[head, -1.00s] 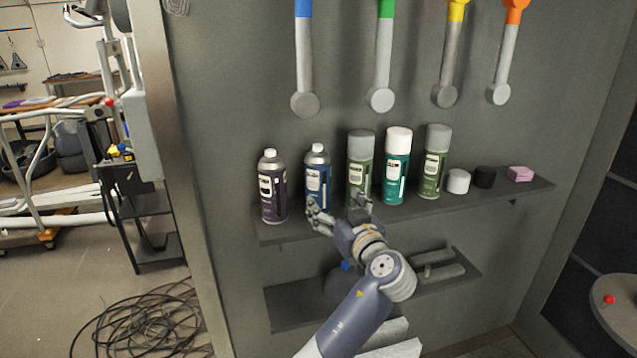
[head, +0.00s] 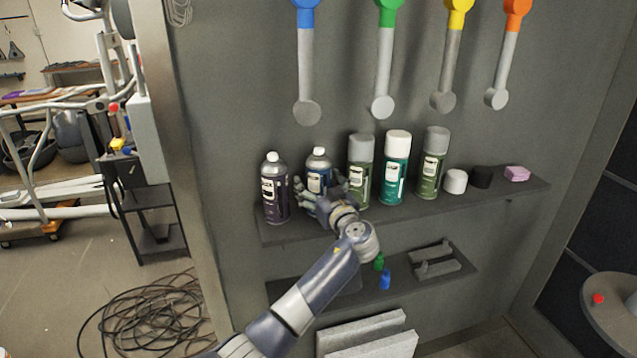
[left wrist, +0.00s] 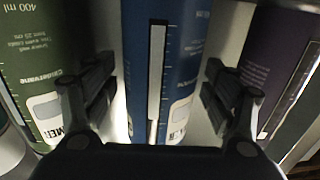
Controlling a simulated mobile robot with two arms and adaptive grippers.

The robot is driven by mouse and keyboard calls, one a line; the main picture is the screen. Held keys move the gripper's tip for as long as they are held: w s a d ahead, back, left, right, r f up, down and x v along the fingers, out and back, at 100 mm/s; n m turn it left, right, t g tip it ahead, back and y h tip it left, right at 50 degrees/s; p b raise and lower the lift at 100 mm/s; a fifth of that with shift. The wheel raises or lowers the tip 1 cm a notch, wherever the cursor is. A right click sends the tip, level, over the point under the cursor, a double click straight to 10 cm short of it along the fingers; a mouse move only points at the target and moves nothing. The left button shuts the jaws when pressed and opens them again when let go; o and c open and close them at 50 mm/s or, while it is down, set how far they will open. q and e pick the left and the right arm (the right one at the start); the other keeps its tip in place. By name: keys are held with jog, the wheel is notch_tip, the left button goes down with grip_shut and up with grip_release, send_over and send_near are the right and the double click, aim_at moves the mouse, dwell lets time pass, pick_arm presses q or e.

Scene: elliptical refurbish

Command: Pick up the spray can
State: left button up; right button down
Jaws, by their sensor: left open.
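A row of several spray cans stands upright on the upper shelf (head: 400,212): a purple can (head: 274,190), a blue can (head: 318,168), a green can with a grey cap (head: 360,172), a teal can with a white cap (head: 396,168) and another green can (head: 432,165). My left gripper (head: 318,197) is open in front of the blue can and covers its lower part. In the left wrist view the blue can (left wrist: 185,60) stands between the two open fingers (left wrist: 158,100), with gaps on both sides. The right gripper is not in view.
A lower shelf (head: 320,296) holds small green and blue items. Tools with coloured ends hang above. Neighbouring cans leave narrow room beside the blue can.

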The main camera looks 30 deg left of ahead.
pick_arm(q)
jog(key=shift+r, duration=0.1)
jog(key=c, duration=1.3)
